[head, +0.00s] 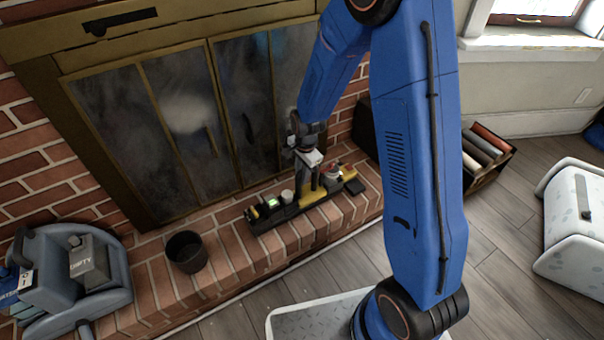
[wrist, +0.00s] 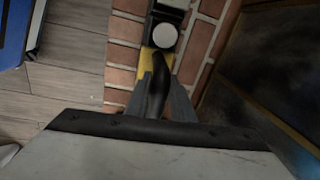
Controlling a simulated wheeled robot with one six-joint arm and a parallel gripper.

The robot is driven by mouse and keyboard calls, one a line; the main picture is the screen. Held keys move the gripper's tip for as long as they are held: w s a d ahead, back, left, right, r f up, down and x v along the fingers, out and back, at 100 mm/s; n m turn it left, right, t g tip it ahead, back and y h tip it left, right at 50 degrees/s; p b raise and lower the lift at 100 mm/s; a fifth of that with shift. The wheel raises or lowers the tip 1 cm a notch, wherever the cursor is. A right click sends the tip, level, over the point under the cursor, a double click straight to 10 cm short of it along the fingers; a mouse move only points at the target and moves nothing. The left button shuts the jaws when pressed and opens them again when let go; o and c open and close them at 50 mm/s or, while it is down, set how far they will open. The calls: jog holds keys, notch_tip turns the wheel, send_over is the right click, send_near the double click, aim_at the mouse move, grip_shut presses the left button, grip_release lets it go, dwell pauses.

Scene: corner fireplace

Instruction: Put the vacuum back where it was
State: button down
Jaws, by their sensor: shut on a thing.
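A dark bucket (head: 187,252) stands left on the hearth (head: 235,255). A blue-grey machine with a box marked EMPTY (head: 88,262) is at far left. Glass fireplace doors (head: 175,115) rise close behind. A dark crate (head: 497,165) stands right. Wooden floor (head: 490,260) is open at right.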

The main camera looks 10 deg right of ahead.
jog(key=shift+f, duration=0.2)
jog(key=c, duration=1.4)
grip_release()
jog(key=shift+c, duration=0.2)
jog(key=shift+f, duration=0.1)
notch_tip(320, 180, up, 16)
jog(key=s, duration=0.1)
jog(key=s+d+r+n+t, duration=0.1)
jog(key=s+d+r, duration=0.1)
jog(key=s+r, duration=0.15)
jog(key=s+d+r+n, duration=0.2)
jog(key=s+d+r, duration=0.1)
jog(key=r, duration=0.2)
jog(key=s+d+r+n+t, duration=0.1)
jog(key=s+d+r+n, duration=0.1)
jog(key=s, duration=0.6)
jog(key=s+d+r+n+t, duration=0.1)
jog(key=s+d+r+n, duration=0.2)
jog(key=s, duration=0.5)
jog(key=s+d+r+n, duration=0.2)
jog(key=s+n, duration=0.3)
jog(key=s, duration=0.3)
jog(key=shift+d+r+t+h, duration=0.3)
jog(key=shift+d+r+t, duration=0.1)
jog(key=shift+r, duration=0.45)
